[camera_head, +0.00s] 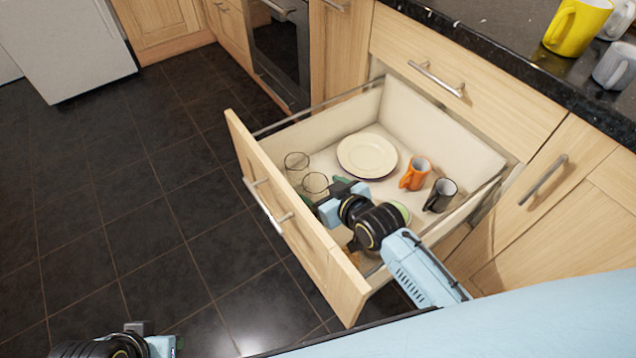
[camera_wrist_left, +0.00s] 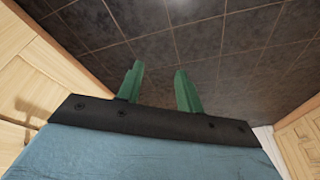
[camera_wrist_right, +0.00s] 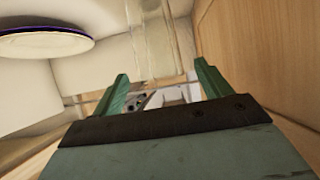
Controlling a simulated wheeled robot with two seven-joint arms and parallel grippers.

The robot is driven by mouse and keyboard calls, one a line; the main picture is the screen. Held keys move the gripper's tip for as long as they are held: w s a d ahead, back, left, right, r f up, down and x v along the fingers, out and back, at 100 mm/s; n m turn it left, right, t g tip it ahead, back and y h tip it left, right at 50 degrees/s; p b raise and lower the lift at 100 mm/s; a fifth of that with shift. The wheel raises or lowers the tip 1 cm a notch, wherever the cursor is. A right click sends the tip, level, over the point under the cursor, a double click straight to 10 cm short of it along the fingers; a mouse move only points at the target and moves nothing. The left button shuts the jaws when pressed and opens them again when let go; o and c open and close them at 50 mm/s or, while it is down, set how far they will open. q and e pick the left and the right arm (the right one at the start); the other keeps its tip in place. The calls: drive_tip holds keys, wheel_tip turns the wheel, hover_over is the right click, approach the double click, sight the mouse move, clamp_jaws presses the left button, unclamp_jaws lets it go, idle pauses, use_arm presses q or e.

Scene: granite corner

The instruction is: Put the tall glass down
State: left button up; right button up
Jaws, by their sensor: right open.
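Two clear glasses stand inside the open drawer (camera_head: 317,263), near its front panel. One glass (camera_head: 296,163) is farther along; the other glass (camera_head: 315,182) is close to my right gripper (camera_head: 322,188). I cannot tell for certain which is the tall glass. In the right wrist view, a clear glass (camera_wrist_right: 153,45) shows just beyond and between the parted fingertips of my right gripper (camera_wrist_right: 160,80), which is open and seems to hold nothing. My left gripper (camera_wrist_left: 156,75) is open and empty above the dark floor; only part of it shows at the head view's bottom left.
The drawer also holds a white plate (camera_head: 367,154), an orange mug (camera_head: 415,174), a dark mug (camera_head: 440,195) and a greenish item (camera_head: 401,211) partly behind my arm. A granite counter (camera_head: 510,60) with a yellow mug (camera_head: 577,24) and a grey mug (camera_head: 615,66) overhangs the right side.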

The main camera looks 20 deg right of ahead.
use_arm(q)
drive_tip(key=shift+w+a+f+p, duration=0.15)
drive_tip(key=shift+a+f+p, duration=0.1)
drive_tip(key=shift+f, duration=0.55)
drive_tip(key=shift+w+a+f+p, duration=0.15)
drive_tip(key=shift+w+f+p, duration=0.1)
drive_tip(key=shift+f, duration=0.55)
drive_tip(key=shift+w+a+f+p, duration=0.1)
drive_tip(key=shift+a+f+p, duration=0.15)
drive_tip(key=shift+f, duration=0.55)
use_arm(e)
drive_tip(key=shift+v, duration=1.95)
drive_tip(key=shift+r, duration=0.1)
